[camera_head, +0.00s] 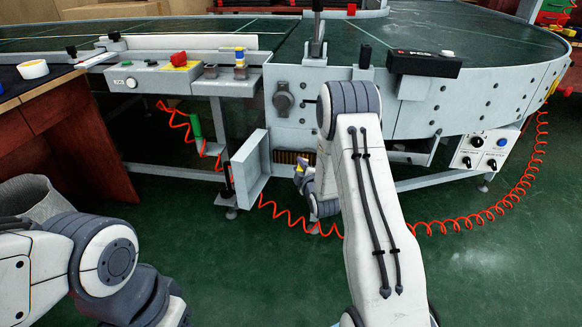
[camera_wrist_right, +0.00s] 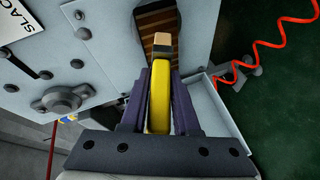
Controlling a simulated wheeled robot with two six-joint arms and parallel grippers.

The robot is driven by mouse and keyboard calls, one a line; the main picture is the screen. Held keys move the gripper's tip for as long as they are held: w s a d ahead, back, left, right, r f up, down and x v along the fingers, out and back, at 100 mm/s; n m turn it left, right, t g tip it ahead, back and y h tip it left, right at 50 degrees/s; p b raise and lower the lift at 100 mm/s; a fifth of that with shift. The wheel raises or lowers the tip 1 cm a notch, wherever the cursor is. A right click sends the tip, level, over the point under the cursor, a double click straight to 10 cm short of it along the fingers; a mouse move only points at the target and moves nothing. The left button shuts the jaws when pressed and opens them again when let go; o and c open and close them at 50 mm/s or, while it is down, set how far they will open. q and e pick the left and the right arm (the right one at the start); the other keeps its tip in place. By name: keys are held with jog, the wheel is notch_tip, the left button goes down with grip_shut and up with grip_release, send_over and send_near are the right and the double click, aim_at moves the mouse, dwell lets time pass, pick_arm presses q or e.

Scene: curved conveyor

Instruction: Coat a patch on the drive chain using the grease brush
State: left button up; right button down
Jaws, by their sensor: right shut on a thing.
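The grease brush (camera_wrist_right: 160,95) has a yellow handle and a pale tan tip in the right wrist view. My right gripper (camera_wrist_right: 162,72) is shut on its handle, a purple finger on each side. The brush tip points into an opening in the conveyor's side, where the brown, ribbed drive chain (camera_wrist_right: 152,20) shows. The tip overlaps the chain in this view; I cannot tell if they touch. In the head view the chain (camera_head: 287,157) shows in the opening, with my right gripper (camera_head: 302,172) just right of it, mostly hidden by my arm. My left gripper is out of view.
A grey hinged cover (camera_head: 250,168) stands open left of the opening. A coiled orange hose (camera_head: 470,220) hangs below the conveyor. The curved conveyor (camera_head: 330,60) spans the front, with a control box (camera_head: 484,148) at right. A wooden table (camera_head: 60,110) stands at left.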

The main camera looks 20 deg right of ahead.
jog(key=s+d, duration=0.2)
jog(key=d, duration=0.1)
dwell(0.4)
jog(key=shift+w+a+r+b, duration=0.1)
jog(key=shift+w+a+b, duration=0.1)
jog(key=shift+w+a, duration=0.5)
jog(key=shift+w+a+b, duration=0.15)
jog(key=shift+w+a, duration=0.3)
jog(key=shift+a, duration=0.4)
jog(key=w+a, duration=0.6)
jog(key=a, duration=0.3)
jog(key=shift+b, duration=0.35)
jog(key=shift+s, duration=0.15)
jog(key=shift+s+a+p, duration=0.15)
jog(key=shift+s+a, duration=0.4)
jog(key=shift+s, duration=0.25)
jog(key=shift+s+a+p, duration=0.15)
jog(key=shift+s+a, duration=0.35)
jog(key=shift+s, duration=0.35)
jog(key=shift+s+a+p, duration=0.15)
jog(key=shift+s+a, duration=0.4)
jog(key=shift+s, duration=0.25)
